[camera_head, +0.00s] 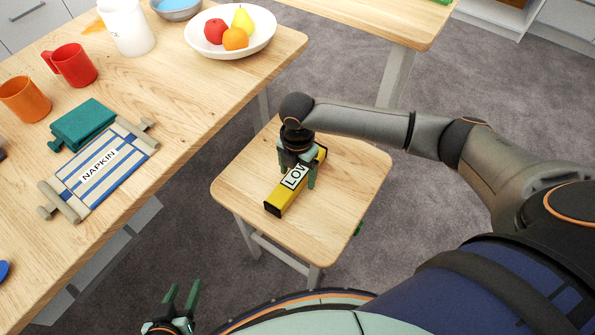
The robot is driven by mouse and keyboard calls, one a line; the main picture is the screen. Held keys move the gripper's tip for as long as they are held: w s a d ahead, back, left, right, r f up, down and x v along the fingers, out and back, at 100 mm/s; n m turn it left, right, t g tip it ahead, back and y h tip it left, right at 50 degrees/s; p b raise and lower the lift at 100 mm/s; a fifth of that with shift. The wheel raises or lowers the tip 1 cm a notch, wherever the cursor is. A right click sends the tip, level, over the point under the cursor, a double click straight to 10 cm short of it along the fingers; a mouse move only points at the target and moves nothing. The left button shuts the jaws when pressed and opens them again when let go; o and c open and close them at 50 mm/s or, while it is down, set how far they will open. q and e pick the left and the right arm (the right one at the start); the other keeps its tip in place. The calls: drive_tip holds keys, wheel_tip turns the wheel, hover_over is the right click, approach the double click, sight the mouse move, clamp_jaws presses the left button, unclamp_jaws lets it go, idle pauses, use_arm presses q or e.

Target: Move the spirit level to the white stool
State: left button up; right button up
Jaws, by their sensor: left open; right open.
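The spirit level (276,203) is a yellow bar with black ends and a white label. It lies on the wooden seat of the white stool (348,185), which has white legs. My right gripper (298,182) is directly over the level, with its green fingers open on either side of it. The gripper hides part of the label and the level's middle. My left gripper (182,296) is open and empty at the bottom of the view, low and away from the stool.
Another wooden surface (385,15) stands behind. Grey carpet is clear at the right.

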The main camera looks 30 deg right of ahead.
sight(297, 173)
wheel_tip(297, 173, up, 12)
drive_tip(key=p, duration=0.3)
drive_tip(key=shift+r, duration=0.15)
